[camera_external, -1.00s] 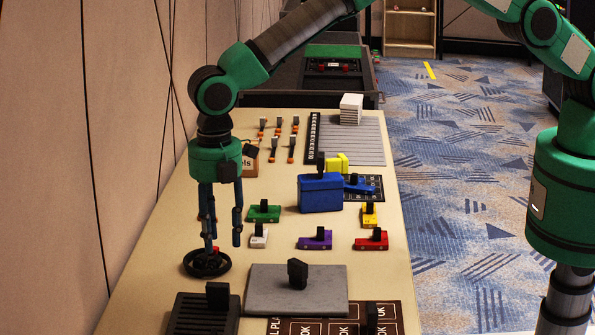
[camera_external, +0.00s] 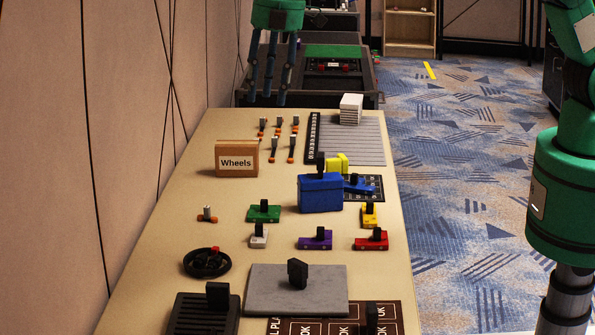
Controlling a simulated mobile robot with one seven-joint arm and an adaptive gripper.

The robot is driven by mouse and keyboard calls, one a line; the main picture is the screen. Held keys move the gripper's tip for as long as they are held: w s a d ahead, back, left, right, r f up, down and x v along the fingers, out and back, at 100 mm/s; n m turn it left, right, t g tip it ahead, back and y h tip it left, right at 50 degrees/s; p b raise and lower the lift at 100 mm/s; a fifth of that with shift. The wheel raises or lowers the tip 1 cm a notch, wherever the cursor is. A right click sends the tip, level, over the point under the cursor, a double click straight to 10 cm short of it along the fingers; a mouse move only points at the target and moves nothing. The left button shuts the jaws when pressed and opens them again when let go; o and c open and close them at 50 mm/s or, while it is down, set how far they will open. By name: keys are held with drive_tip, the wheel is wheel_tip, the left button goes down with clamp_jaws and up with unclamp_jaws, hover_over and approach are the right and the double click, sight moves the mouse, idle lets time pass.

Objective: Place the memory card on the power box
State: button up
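My gripper (camera_external: 268,92) is high over the far left part of the table, near its far edge. Its fingers point down and are apart, with nothing seen between them. No piece is clearly readable as the memory card or the power box. A blue box (camera_external: 320,194) with a black grip on top stands right of the table's middle. Small pieces with black grips lie in front of it: green (camera_external: 263,214), white (camera_external: 258,241), purple (camera_external: 315,243), red (camera_external: 371,244) and yellow (camera_external: 369,218). Several small orange-and-grey pieces (camera_external: 273,155) stand at the back.
A box labelled Wheels (camera_external: 236,158) stands at the left. A black round dish (camera_external: 190,265), a grey slab (camera_external: 265,292) and a dark ribbed tray (camera_external: 190,318) are at the front. A white stack (camera_external: 351,108) stands at the back right. The left middle is mostly clear.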

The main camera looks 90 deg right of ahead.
drive_tip(key=s+d+r+m+t, duration=0.1)
drive_tip(key=s+d+r+m, duration=0.1)
drive_tip(key=s+d+r, duration=0.5)
drive_tip(key=s+d+r+m, duration=0.2)
drive_tip(key=s+d+r, duration=0.15)
drive_tip(key=s, duration=0.55)
drive_tip(key=s+d+r+m+t, duration=0.1)
drive_tip(key=s+d+r+m, duration=0.1)
drive_tip(key=s+d+r, duration=0.35)
drive_tip(key=s+d+f+m+t, duration=0.1)
drive_tip(key=s+d+m, duration=0.1)
drive_tip(key=s, duration=1.1)
drive_tip(key=s+d+f+m+t, duration=0.1)
drive_tip(key=s+d+m, duration=0.2)
drive_tip(key=s, duration=1)
drive_tip(key=shift+s+d+f+m, duration=0.2)
drive_tip(key=shift+d+m, duration=0.1)
drive_tip(key=shift+m, duration=0.6)
wheel_tip(320, 180, down, 5)
drive_tip(key=b, duration=0.5)
drive_tip(key=shift+f, duration=0.15)
